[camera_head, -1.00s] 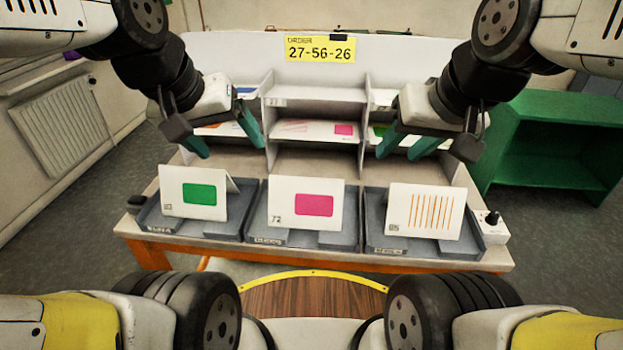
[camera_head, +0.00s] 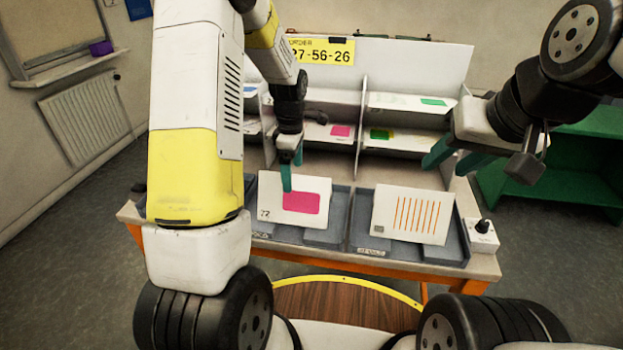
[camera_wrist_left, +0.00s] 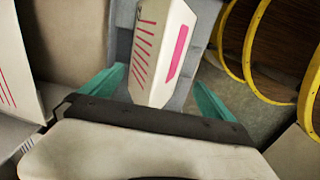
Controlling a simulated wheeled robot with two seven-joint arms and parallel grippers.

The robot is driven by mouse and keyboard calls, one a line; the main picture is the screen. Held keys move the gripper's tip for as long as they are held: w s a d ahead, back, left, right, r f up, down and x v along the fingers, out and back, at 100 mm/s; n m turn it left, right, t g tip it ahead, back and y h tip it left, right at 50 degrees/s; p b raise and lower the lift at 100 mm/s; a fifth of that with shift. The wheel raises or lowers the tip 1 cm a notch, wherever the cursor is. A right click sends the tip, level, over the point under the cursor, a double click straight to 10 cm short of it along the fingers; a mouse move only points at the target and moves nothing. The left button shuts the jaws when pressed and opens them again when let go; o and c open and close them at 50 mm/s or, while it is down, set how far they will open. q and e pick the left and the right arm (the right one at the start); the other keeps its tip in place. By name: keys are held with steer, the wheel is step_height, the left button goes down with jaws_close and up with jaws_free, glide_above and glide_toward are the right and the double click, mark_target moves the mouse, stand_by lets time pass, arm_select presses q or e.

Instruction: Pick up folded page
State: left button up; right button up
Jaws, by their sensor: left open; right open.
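A folded page with a pink rectangle (camera_head: 294,201), marked 72, stands like a tent in the middle grey tray (camera_head: 290,235). My open left gripper (camera_head: 290,172) is above its top edge. In the left wrist view the page (camera_wrist_left: 160,45) lies between the two spread teal fingers (camera_wrist_left: 160,88), pink on one face and red stripes on the other; I cannot tell if they touch it. A second page with orange stripes (camera_head: 412,215) stands in the right tray (camera_head: 440,250). My right gripper (camera_head: 455,160) is open and empty above and behind that tray. My left arm hides the left tray's page.
A shelf rack (camera_head: 362,120) holding flat coloured cards stands behind the trays. An order sign (camera_head: 325,50) is on its back panel. A small box with a black knob (camera_head: 483,236) sits at the table's right end. A green shelf (camera_head: 550,170) stands at right.

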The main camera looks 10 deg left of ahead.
mark_target(295, 189)
arm_select(q)
steer(key=f, duration=0.7)
steer(key=shift+w+d+f, duration=0.15)
steer(key=shift+w+f, duration=0.2)
steer(key=shift+f, duration=0.05)
steer(key=c, duration=2.1)
steer(key=shift+r, duration=0.1)
steer(key=shift+c, duration=0.2)
